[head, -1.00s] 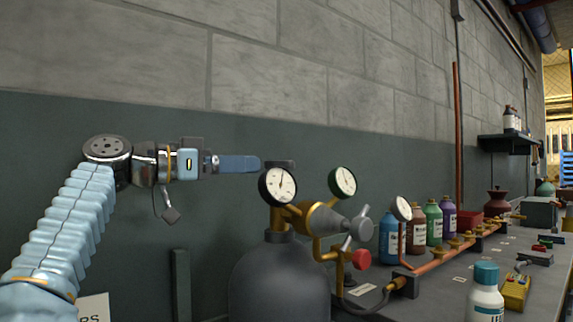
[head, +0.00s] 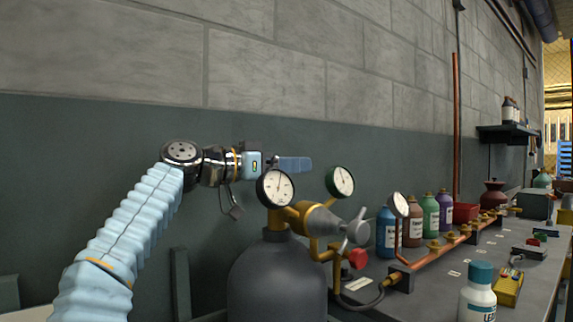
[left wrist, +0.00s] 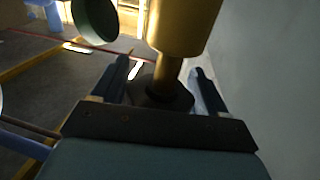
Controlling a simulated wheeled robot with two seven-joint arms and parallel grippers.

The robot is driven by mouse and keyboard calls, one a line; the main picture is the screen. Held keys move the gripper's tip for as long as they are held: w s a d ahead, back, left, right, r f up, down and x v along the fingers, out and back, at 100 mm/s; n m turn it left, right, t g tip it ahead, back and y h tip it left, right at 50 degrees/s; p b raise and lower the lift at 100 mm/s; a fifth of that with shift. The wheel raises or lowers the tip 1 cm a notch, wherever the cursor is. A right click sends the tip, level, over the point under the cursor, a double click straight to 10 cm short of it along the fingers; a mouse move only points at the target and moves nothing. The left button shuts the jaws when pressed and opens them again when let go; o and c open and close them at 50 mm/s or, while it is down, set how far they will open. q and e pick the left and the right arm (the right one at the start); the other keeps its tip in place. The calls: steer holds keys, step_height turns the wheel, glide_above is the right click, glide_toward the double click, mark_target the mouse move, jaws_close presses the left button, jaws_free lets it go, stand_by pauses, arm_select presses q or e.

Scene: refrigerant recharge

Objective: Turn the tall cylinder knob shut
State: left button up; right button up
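The tall dark grey cylinder (head: 278,285) stands upright at the middle bottom of the head view. In that view its top knob is hidden behind my left gripper (head: 292,164), which lies level above the white-faced gauge. In the left wrist view, a dark round knob (left wrist: 162,98) sits on a brass stem (left wrist: 168,72) between the two spread fingers of my left gripper (left wrist: 162,80). The fingers stand on either side of the knob and look open; I cannot tell whether either touches it. My right gripper is not in view.
A bench (head: 435,290) with bottles and a copper manifold lies to the right. The wall (head: 120,130) is close behind.

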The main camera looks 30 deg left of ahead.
arm_select(q)
steer(key=c, duration=0.8)
steer(key=m+g+h+p, duration=0.2)
steer(key=h, duration=0.1)
steer(key=shift+r+p, duration=0.3)
steer(key=shift+p, duration=0.1)
steer(key=shift+s+d+f+m+g+h, duration=0.1)
steer(key=shift+d+m+g+h, duration=0.05)
steer(key=shift+m+g+h, duration=0.45)
steer(key=shift+s+d+m+g+h, duration=0.1)
steer(key=shift+s+m+g+h, duration=0.05)
steer(key=shift+m+g+h, duration=0.3)
steer(key=shift+g, duration=0.25)
steer(key=shift+f+m, duration=0.25)
steer(key=o, duration=0.8)
steer(key=shift+o, duration=1.3)
steer(key=shift+f, duration=0.1)
